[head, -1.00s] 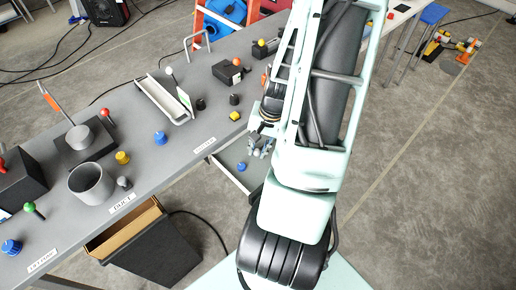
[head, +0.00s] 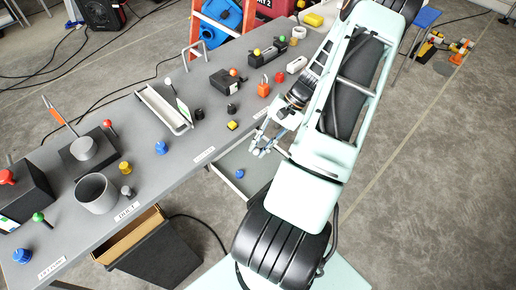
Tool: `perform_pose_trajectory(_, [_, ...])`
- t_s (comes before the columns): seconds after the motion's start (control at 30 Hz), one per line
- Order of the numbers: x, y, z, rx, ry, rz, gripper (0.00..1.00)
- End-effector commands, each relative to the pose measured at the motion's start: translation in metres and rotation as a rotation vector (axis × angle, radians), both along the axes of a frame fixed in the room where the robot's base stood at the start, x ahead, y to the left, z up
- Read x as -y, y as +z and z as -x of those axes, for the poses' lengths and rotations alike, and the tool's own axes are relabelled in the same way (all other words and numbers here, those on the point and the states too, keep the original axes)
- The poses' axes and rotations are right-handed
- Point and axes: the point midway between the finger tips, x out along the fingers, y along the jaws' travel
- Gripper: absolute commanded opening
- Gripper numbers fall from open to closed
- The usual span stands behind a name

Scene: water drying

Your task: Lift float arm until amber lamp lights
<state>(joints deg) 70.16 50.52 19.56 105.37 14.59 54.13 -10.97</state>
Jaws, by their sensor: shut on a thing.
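My gripper (head: 262,150) is at the bench's front edge, above the open drawer (head: 218,168). Its fingers are close together around something too small to make out. I cannot tell for sure which part is the float arm. A thin rod with a white ball (head: 168,82) stands at the long white trough (head: 163,108), apart from my gripper. A dark block with an orange ball (head: 233,72) sits behind the trough's right end; whether this is the amber lamp, or lit, I cannot tell.
The grey bench (head: 140,140) carries a grey cup (head: 96,193), several coloured knobs, a red padlock-shaped piece (head: 264,85) and a dark block with an orange-tipped lever (head: 85,150). A blue knob (head: 239,174) lies in the drawer.

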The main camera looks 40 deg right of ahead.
Motion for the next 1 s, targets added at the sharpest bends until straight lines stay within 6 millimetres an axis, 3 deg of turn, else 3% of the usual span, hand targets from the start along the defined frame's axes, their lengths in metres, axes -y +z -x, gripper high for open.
perform_pose_trajectory(0.7, [0.0054, 0.0046, -0.0008, -0.006, 0.0, -0.086, 0.0])
perform_pose_trajectory(0.73, [0.0054, 0.0046, -0.0008, -0.006, 0.0, -0.086, 0.2])
perform_pose_trajectory(0.87, [0.0053, 0.0045, -0.0007, -0.006, -0.001, -0.085, 0.34])
perform_pose_trajectory(1.0, [0.0053, 0.0044, -0.0006, -0.007, 0.0, -0.084, 0.35])
